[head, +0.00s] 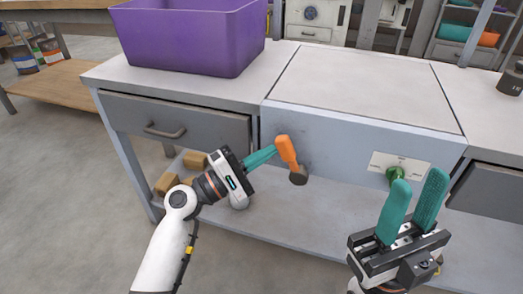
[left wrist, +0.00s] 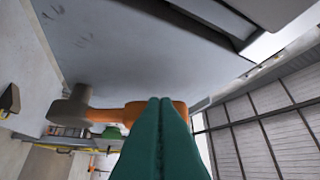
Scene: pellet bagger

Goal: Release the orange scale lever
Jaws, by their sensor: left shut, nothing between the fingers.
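The orange scale lever (head: 287,152) is on the front panel of the scale (head: 350,95), its orange arm pointing up from a dark grey round end (head: 298,176). In the left wrist view the orange arm (left wrist: 110,114) runs from the grey end (left wrist: 72,105) at left to behind my fingertips. My left gripper (head: 274,151) has its teal fingers together and empty, tips at the lever's orange arm. In the wrist view the left gripper (left wrist: 160,102) overlaps the lever's right part; I cannot tell if they touch. My right gripper (head: 419,180) is open and empty, in front of the panel's right side.
A purple bin (head: 190,38) stands on the bench at left. A drawer with a handle (head: 165,131) is left of the panel. Brown boxes (head: 167,183) lie on the lower shelf.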

